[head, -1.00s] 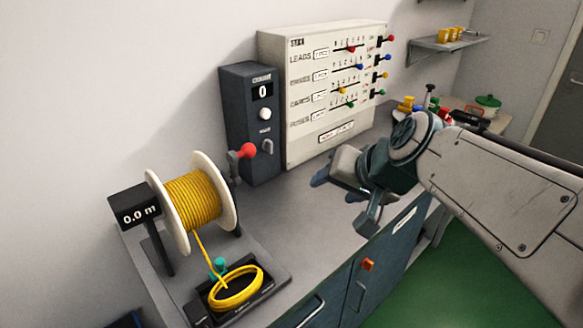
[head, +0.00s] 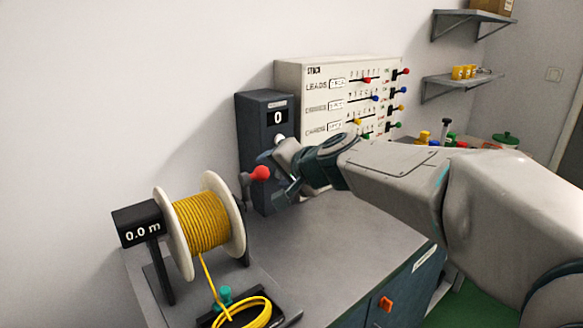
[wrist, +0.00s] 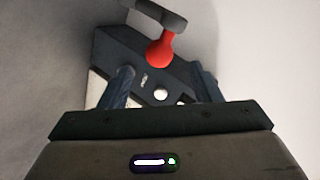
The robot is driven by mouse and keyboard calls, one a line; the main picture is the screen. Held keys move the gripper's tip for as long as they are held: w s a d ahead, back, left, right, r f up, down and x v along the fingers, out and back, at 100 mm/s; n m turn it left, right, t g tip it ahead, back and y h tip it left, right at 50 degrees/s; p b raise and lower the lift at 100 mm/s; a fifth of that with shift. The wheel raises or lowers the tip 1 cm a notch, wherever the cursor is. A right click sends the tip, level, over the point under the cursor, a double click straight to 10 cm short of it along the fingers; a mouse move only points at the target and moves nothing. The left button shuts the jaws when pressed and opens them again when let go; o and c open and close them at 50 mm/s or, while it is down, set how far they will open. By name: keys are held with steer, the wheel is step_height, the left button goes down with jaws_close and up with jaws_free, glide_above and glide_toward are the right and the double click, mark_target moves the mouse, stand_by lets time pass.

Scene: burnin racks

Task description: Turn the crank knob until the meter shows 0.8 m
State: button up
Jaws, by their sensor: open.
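The red crank knob (head: 261,173) sits on a grey crank arm at the right side of the yellow cable reel (head: 204,222). The black meter (head: 141,228) left of the reel reads 0.0 m. My gripper (head: 272,172) is open and close to the knob, partly hidden by my own wrist in the head view. In the wrist view the red knob (wrist: 160,52) appears beyond my open fingers (wrist: 162,85), roughly between them sideways. Nothing is held. I cannot tell whether a finger touches the knob.
A dark counter box (head: 262,115) showing 0 stands behind the knob. A pale panel with coloured sliders (head: 340,85) stands beside it. A yellow cable coil (head: 243,312) lies in front of the reel. The bench top (head: 330,235) is clear right of the reel.

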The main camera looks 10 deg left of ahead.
mark_target(266, 172)
steer(key=shift+x, duration=2.65)
steer(key=c, duration=1)
steer(key=shift+r+p+x, duration=0.2)
steer(key=shift+p+x, duration=0.1)
steer(key=shift+x, duration=1)
steer(key=shift+a, duration=0.15)
